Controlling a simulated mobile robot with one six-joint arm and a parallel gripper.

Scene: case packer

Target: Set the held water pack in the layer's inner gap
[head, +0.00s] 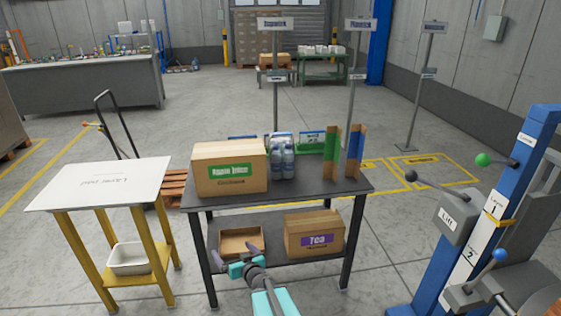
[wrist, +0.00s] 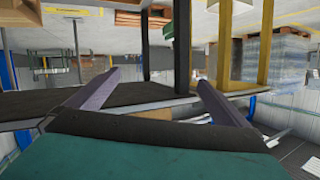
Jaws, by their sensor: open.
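A water pack (head: 282,158) of several clear bottles with blue labels stands upright on the dark table (head: 305,195), just right of a cardboard box with a green label (head: 230,168). My gripper (head: 236,254) is in front of the table's lower shelf, well below and apart from the pack. Its jaws are spread and nothing is between them. In the wrist view the gripper (wrist: 159,79) is also open and empty, and the scene looks upside down. I cannot make out a layer with an inner gap in either view.
Cardboard corner pieces (head: 343,152) stand at the table's right. A tea box (head: 313,233) and an open carton (head: 241,241) sit on the lower shelf. A white layer pad (head: 100,184) lies on a yellow stand at left; a blue lift post with levers (head: 515,190) is at right.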

